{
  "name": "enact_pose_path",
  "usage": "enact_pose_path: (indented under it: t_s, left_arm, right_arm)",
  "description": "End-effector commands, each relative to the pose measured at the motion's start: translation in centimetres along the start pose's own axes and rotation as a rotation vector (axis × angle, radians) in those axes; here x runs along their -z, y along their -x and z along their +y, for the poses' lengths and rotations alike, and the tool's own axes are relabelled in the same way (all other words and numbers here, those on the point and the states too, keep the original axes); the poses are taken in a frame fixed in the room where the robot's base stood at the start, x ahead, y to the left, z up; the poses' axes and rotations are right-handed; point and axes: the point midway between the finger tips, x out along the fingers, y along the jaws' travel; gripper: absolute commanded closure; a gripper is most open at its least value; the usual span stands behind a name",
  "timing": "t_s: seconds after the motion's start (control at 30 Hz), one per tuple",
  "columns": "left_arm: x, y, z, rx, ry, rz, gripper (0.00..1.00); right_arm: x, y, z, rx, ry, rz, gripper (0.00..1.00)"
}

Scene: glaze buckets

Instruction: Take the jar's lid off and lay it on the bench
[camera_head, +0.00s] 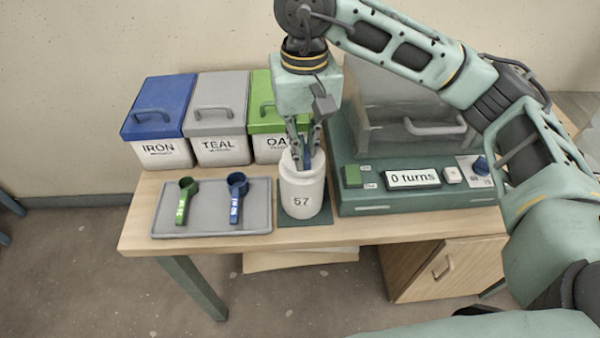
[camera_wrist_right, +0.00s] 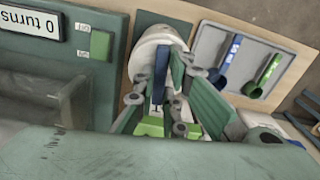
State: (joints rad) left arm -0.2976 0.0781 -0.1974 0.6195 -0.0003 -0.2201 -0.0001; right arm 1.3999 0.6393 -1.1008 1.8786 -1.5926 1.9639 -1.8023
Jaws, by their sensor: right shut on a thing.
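The white jar (camera_head: 302,200), marked 57, stands upright on a dark green mat (camera_head: 318,220) at the front of the bench. It also shows in the wrist view (camera_wrist_right: 152,40). My right gripper (camera_head: 303,162) points down at the jar's top, shut on the lid (camera_head: 288,160), whose grip is mostly hidden between the fingers. The lid appears to sit on the jar; I see no clear gap. A narrow blue piece (camera_wrist_right: 160,72) shows between the fingers in the wrist view (camera_wrist_right: 158,88); I cannot tell what it belongs to. My left gripper is not in view.
A grey tray (camera_head: 210,228) with a green scoop (camera_head: 184,200) and a blue scoop (camera_head: 236,196) lies left of the jar. Lidded blue, grey and green buckets stand behind. A green machine (camera_head: 390,200) reading "0 turns" stands close right. The bench's (camera_head: 140,225) front strip is bare.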

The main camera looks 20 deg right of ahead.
Motion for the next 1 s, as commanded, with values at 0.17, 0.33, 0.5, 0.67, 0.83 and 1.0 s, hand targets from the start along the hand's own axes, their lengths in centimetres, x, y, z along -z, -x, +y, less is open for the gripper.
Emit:
enact_pose_path:
  t_s: [0.17,0.33,0.5,0.67,0.83,1.0]
  left_arm:
    - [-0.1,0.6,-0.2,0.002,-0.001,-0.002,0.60]
    - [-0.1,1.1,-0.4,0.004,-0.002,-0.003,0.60]
    - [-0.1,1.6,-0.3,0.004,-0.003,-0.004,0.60]
    - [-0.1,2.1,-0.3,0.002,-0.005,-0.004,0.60]
    - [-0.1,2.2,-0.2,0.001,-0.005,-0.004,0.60]
    - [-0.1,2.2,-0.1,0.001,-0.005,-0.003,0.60]
  right_arm:
    - [0.0,1.2,0.0,-0.001,0.000,-0.001,1.00]
    - [0.0,2.4,0.0,0.000,-0.001,0.002,1.00]
    - [0.0,3.5,0.0,0.001,-0.001,0.002,1.00]
    - [0.0,4.5,0.0,0.003,-0.001,0.003,1.00]
    - [0.0,4.9,0.0,0.003,-0.001,0.003,1.00]
    - [0.0,4.8,0.0,0.003,-0.001,0.003,1.00]
